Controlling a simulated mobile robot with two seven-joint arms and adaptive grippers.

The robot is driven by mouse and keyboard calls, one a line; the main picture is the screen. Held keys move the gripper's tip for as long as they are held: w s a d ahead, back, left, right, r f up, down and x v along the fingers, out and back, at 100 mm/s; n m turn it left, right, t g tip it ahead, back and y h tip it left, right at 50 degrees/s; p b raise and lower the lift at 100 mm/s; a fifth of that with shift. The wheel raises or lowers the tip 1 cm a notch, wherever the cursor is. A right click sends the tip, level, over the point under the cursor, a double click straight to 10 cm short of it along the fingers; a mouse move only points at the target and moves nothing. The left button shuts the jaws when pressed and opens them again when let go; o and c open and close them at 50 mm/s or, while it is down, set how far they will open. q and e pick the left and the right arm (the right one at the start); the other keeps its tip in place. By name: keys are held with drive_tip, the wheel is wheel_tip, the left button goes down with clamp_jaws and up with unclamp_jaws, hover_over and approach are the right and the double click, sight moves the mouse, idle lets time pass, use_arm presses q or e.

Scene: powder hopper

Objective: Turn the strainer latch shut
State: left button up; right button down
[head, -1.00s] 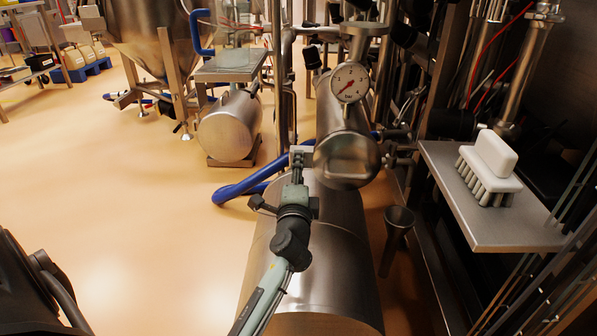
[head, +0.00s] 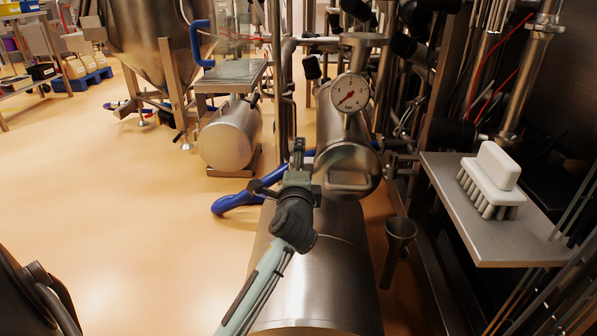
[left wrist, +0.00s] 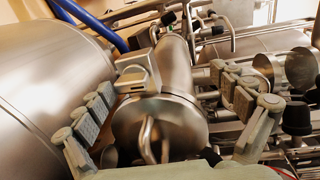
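The strainer is a steel cylinder with a round end cap (head: 347,165) and a bar handle (head: 349,187), below the pressure gauge. In the left wrist view the cap (left wrist: 178,108) and its handle (left wrist: 147,138) lie between my fingers. A blocky steel piece (left wrist: 138,72), which looks like the latch, sits at the cap's rim nearer the left finger, apart from both fingers. In the head view I cannot make it out behind my gripper. My left gripper (head: 298,151) is open and empty, just left of the cap; its spread fingers show in the wrist view (left wrist: 163,84). My right gripper is out of view.
A large steel cylinder (head: 318,265) lies below the arm. A blue hose (head: 240,201) runs behind the gripper. Pipes and a pressure gauge (head: 350,92) crowd the right and above. A white brush (head: 492,178) stands on a steel shelf (head: 485,248).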

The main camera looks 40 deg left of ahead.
use_arm(q)
wheel_tip(320, 180, up, 6)
drive_tip(key=t, duration=0.1)
drive_tip(key=shift+s+d+r+y, duration=0.2)
drive_tip(key=shift+s+r+y, duration=0.05)
drive_tip(key=shift+s+y, duration=0.15)
drive_tip(key=shift+g+h, duration=0.3)
drive_tip(key=f, duration=0.5)
drive_tip(key=shift+w+a, duration=0.2)
drive_tip(key=shift+w, duration=0.15)
drive_tip(key=shift+c, duration=0.3)
drive_tip(key=shift+s+d+r, duration=0.1)
drive_tip(key=shift+c, duration=0.5)
drive_tip(key=shift+s+d+f, duration=0.2)
drive_tip(key=shift+s+d, duration=0.05)
drive_tip(key=shift+s, duration=0.15)
drive_tip(key=shift+c, duration=1.3)
drive_tip(key=v, duration=0.8)
drive_tip(key=shift+f+p, duration=0.45)
drive_tip(key=shift+f, duration=0.1)
